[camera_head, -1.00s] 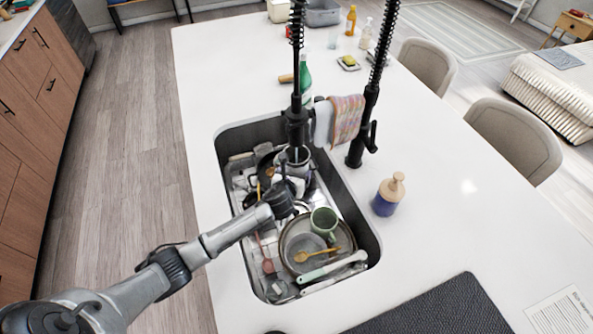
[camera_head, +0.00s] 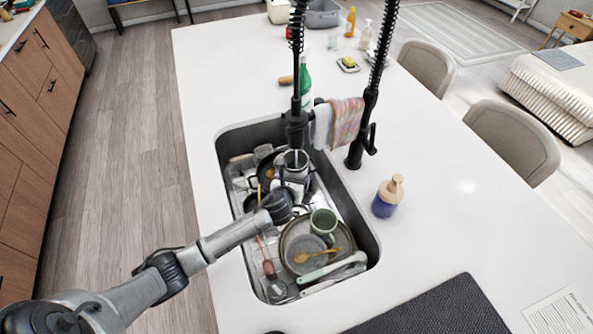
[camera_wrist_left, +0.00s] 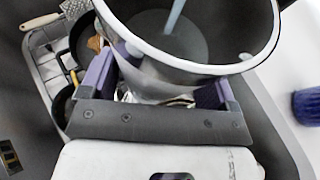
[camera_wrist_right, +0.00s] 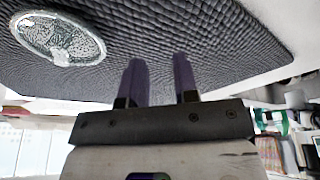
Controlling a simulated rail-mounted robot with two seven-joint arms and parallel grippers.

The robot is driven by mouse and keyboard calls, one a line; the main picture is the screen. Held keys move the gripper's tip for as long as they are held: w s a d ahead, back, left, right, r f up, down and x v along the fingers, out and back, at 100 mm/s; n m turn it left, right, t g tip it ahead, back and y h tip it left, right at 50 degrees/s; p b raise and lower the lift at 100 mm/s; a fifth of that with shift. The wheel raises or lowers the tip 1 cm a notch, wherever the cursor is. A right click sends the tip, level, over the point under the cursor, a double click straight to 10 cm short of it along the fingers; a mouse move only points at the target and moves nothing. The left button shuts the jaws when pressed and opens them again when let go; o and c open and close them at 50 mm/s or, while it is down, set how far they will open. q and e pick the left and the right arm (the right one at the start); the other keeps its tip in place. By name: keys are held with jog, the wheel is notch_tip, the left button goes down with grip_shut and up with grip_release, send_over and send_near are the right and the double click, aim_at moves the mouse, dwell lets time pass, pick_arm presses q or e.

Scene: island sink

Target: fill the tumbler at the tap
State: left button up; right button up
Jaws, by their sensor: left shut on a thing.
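The metal tumbler (camera_head: 299,174) is under the black tap spout (camera_head: 296,125), over the sink. In the left wrist view the tumbler (camera_wrist_left: 150,88) shows its wide open rim, with a stream of water (camera_wrist_left: 175,15) falling inside and water (camera_wrist_left: 165,40) at its bottom. My left gripper (camera_head: 288,186) is shut on the tumbler, with its purple finger pads on either side of it in the left wrist view (camera_wrist_left: 160,88). My right gripper (camera_wrist_right: 160,82) shows only in the right wrist view; its fingers are apart with nothing between them.
The sink (camera_head: 370,235) holds a green mug (camera_head: 323,222), pans and utensils. A striped cloth (camera_head: 346,120) hangs by the tap. A soap bottle (camera_head: 388,196) stands right of the sink. A dark mat (camera_head: 440,312) lies in front; a clear glass piece (camera_wrist_right: 60,40) is on it.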

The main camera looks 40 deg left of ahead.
pick_arm(q)
jog(key=s+d+p, duration=0.3)
jog(key=s+p, duration=0.1)
jog(key=s, duration=0.4)
jog(key=shift+d+p, duration=0.15)
jog(key=shift+p, duration=0.15)
jog(key=shift+r, duration=0.1)
dwell(0.4)
